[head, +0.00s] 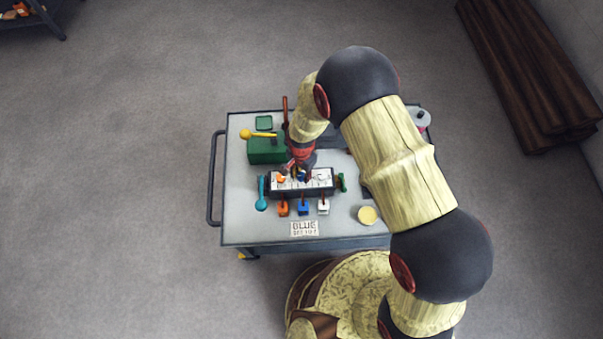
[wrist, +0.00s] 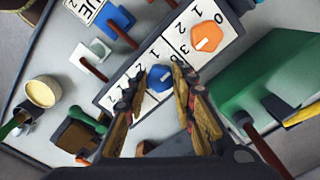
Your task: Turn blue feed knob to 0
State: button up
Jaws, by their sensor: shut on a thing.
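The blue feed knob (wrist: 158,79) shows in the wrist view on a white panel (wrist: 215,58) printed with black numbers. A pale pointer line crosses its top; the number it points at cannot be told, as the fingers cover part of the dial. My gripper (wrist: 158,75) has one finger on each side of the knob and is shut on it. An orange knob (wrist: 206,37) with a pale pointer sits beside it on the same panel. In the head view my gripper (head: 300,170) is low over the panel (head: 322,181) and hides much of it.
The panel stands on a grey cart (head: 240,222). A teal lever (head: 262,195) is at left, a green box (head: 262,154) behind, a yellow disc (head: 367,215) at right, and a sign (head: 304,229) in front.

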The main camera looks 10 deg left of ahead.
aim_at(301, 176)
dwell(0.3)
jog(key=o, duration=1.1)
jog(key=shift+o, duration=0.3)
notch_tip(301, 176, up, 12)
